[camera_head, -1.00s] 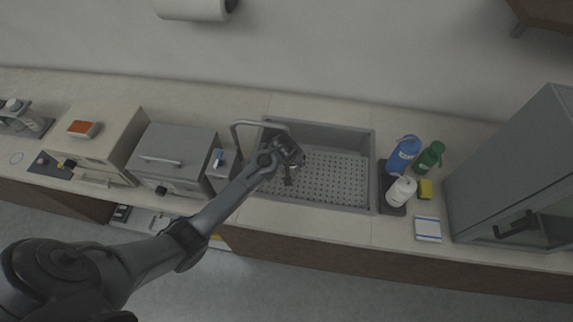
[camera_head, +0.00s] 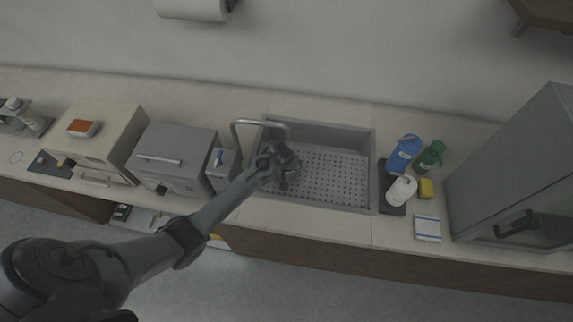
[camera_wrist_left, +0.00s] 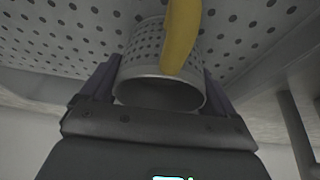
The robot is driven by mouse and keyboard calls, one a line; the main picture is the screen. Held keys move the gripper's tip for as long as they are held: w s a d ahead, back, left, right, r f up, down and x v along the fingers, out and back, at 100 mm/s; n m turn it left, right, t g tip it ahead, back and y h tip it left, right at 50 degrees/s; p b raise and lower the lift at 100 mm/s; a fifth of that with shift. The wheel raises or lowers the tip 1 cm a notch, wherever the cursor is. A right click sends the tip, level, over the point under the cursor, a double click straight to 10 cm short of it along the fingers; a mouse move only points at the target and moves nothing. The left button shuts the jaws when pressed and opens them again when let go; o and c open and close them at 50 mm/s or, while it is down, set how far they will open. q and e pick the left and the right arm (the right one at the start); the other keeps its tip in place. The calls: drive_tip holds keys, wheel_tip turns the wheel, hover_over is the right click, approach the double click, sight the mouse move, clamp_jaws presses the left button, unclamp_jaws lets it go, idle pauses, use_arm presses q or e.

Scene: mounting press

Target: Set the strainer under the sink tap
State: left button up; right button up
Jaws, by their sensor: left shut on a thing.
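The strainer (camera_wrist_left: 143,52) is a perforated metal cup with a yellow handle (camera_wrist_left: 181,35). In the left wrist view it sits between the fingers of my left gripper (camera_wrist_left: 160,72), which is shut on it. In the head view my left gripper (camera_head: 284,174) is over the left part of the sink (camera_head: 335,180), and the wrist mostly hides the strainer. The tap (camera_head: 262,122) is a grey bent pipe at the sink's left edge, and its end is close to my left wrist. I cannot tell whether the strainer touches the perforated sink floor. My right gripper is not in view.
A grey box-shaped appliance (camera_head: 172,152) stands to the left. A large grey cabinet (camera_head: 515,165) stands far right. The sink's right part is clear.

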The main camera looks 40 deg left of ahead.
use_arm(q)
drive_tip(key=o, duration=0.8)
drive_tip(key=p+v, duration=0.1)
drive_tip(key=v, duration=1.1)
drive_tip(key=shift+p, duration=0.3)
drive_tip(key=s+d+r+m, duration=0.1)
drive_tip(key=s+d, duration=0.3)
drive_tip(key=s, duration=0.4)
drive_tip(key=s+d+r+m+h, duration=0.1)
drive_tip(key=s+d+r+m, duration=0.1)
drive_tip(key=s, duration=0.7)
drive_tip(key=s+d+r+m+h, duration=0.1)
drive_tip(key=s+d+m, duration=0.4)
drive_tip(key=s, duration=0.3)
drive_tip(key=shift+s+d+r, duration=0.15)
drive_tip(key=shift+d+r, duration=0.2)
drive_tip(key=shift+r, duration=0.1)
